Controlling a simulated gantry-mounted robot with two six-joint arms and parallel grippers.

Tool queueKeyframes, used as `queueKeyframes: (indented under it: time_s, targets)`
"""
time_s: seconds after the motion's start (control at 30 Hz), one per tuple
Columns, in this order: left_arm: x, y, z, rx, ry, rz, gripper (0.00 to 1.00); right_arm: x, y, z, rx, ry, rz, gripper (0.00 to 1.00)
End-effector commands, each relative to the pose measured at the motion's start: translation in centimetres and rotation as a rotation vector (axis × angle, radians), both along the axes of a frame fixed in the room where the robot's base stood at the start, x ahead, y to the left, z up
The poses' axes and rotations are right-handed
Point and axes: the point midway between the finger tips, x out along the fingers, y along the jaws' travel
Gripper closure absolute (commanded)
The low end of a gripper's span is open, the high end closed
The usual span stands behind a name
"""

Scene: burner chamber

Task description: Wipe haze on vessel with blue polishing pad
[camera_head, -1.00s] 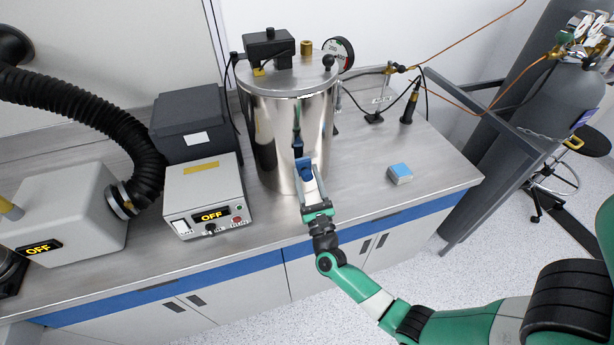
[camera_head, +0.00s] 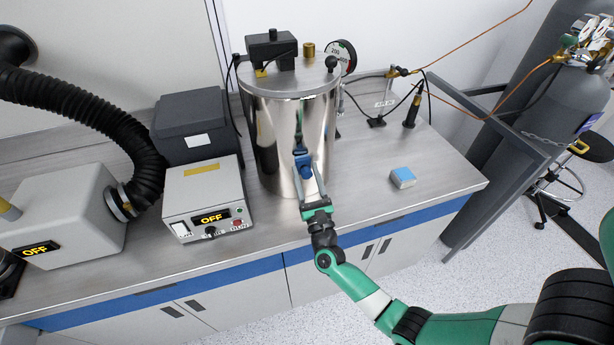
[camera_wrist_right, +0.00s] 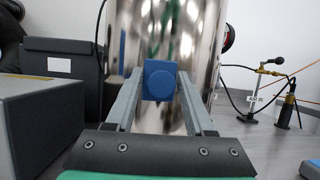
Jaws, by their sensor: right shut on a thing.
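The vessel (camera_head: 267,140) is a tall, shiny metal cylinder standing upright on the bench, and it also fills the middle of the right wrist view (camera_wrist_right: 204,28). My right gripper (camera_head: 309,178) is shut on the blue polishing pad (camera_head: 304,161), in front of the vessel's lower front wall. In the right wrist view the pad (camera_wrist_right: 160,79) sits between the fingertips, facing the vessel. Whether it touches the metal is hard to tell. I cannot make out haze among the reflections. My left gripper is out of view.
A small blue-topped block (camera_head: 402,177) lies on the bench to the right. A control box reading OFF (camera_head: 205,190) and a dark box (camera_head: 193,124) stand left of the vessel. A gauge (camera_head: 343,56) sticks out at its top right. The front right bench is mostly clear.

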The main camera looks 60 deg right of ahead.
Motion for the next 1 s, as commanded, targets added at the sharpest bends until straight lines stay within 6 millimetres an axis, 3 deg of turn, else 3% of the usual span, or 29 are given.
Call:
queueKeyframes:
  time_s: [0.7, 1.0]
  targets:
    - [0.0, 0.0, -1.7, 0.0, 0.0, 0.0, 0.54, -2.5, -2.2, 0.0, 0.0, 0.0, -0.001, 1.0]
    - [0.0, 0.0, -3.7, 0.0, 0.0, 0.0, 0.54, -4.3, -4.2, -0.3, -0.001, -0.003, -0.004, 1.0]
